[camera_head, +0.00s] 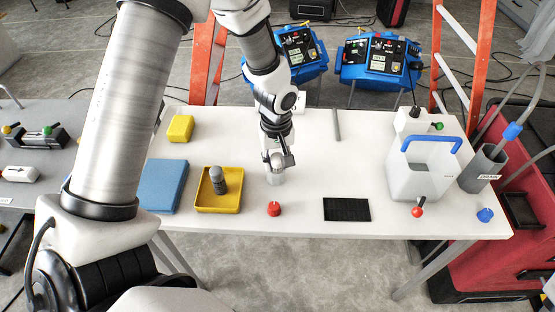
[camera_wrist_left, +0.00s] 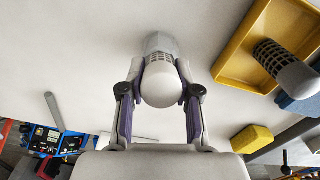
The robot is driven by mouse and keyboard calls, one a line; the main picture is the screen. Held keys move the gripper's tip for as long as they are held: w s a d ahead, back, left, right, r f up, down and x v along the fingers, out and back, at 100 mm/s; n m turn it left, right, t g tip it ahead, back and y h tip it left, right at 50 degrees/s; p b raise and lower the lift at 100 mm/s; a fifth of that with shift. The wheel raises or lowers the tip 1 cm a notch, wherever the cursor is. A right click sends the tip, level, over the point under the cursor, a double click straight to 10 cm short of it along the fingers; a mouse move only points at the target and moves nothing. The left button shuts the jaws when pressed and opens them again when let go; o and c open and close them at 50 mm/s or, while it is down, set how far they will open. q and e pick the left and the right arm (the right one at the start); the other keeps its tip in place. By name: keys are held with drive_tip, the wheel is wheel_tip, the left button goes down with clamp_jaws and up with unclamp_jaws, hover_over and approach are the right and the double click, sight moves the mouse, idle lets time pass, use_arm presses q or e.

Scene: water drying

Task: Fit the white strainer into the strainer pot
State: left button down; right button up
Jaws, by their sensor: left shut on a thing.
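My left gripper (camera_head: 278,160) is shut on the white strainer (camera_wrist_left: 161,86), low over the middle of the table. In the left wrist view, its fingers (camera_wrist_left: 160,92) flank the strainer's rounded white end. The strainer's mesh part points away from the gripper. A pale, see-through strainer pot (camera_wrist_left: 160,42) lies directly beyond the mesh and also shows under the gripper in the head view (camera_head: 276,179). The mesh overlaps the pot's mouth; I cannot tell how deep it sits. My right gripper is not in view.
A yellow tray (camera_head: 207,208) holds a dark grey strainer (camera_head: 219,182). A blue slab (camera_head: 163,185), yellow sponge (camera_head: 181,129), red knob (camera_head: 274,209) and black mat (camera_head: 347,209) lie around. A white container with a blue handle (camera_head: 429,143) stands right. Bare table lies right of the gripper.

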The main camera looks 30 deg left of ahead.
use_arm(q)
drive_tip(key=shift+w+a+f, duration=0.2)
drive_tip(key=shift+f, duration=0.05)
drive_tip(key=c, duration=0.8)
unclamp_jaws()
drive_tip(key=shift+a+r, duration=0.1)
drive_tip(key=shift+r, duration=0.05)
wheel_tip(320, 180, up, 12)
drive_tip(key=shift+r+b, duration=0.1)
drive_tip(key=shift+b, duration=0.2)
